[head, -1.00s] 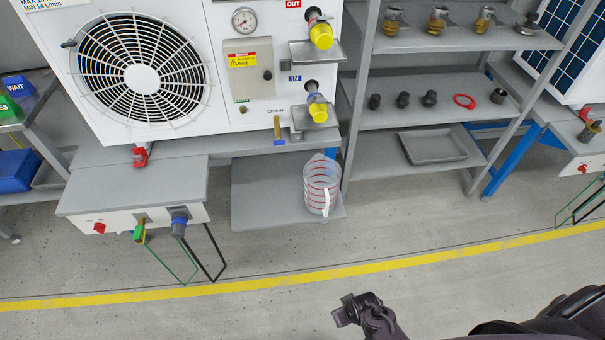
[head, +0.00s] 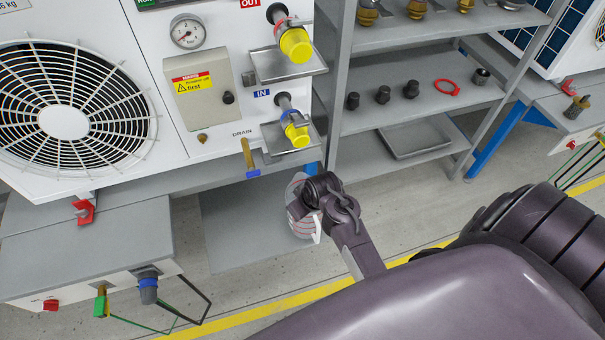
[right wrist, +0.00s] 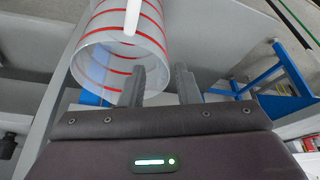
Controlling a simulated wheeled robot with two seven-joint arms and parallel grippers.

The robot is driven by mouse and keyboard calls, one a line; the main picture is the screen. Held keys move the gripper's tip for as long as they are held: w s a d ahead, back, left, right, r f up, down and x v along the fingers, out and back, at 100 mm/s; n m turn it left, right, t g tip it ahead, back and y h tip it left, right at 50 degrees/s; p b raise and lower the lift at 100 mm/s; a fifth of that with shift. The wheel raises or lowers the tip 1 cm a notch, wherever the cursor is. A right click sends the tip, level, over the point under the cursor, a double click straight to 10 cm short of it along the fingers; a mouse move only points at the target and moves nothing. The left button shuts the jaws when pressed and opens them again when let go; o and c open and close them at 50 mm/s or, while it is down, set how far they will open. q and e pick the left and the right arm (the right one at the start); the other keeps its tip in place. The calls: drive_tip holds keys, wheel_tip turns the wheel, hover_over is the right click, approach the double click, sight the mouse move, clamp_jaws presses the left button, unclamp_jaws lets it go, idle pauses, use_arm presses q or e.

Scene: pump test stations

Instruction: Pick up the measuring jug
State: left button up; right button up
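The measuring jug (head: 299,227) is clear with red rings and a white handle. It stands on the low grey shelf under the white pump unit, partly hidden behind my right gripper (head: 318,192). In the right wrist view the jug (right wrist: 103,62) is at the upper left, its handle at the top edge. My right gripper (right wrist: 160,82) is open there. Its left finger overlaps the jug's near rim, and its right finger is outside to the right. I cannot tell whether either finger touches the jug. My left gripper is not in view.
Yellow-capped IN and OUT ports (head: 296,44) with drip trays stick out above the jug. A grey shelf rack (head: 440,88) with fittings and a tray (head: 415,138) stands to the right. A workbench (head: 85,240) is at the left. The low shelf (head: 235,228) left of the jug is clear.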

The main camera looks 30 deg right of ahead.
drive_tip(key=x, duration=0.3)
drive_tip(key=b+x, duration=0.1)
drive_tip(key=x, duration=0.4)
drive_tip(key=shift+w+a+f, duration=0.25)
drive_tip(key=shift+w, duration=0.15)
clamp_jaws()
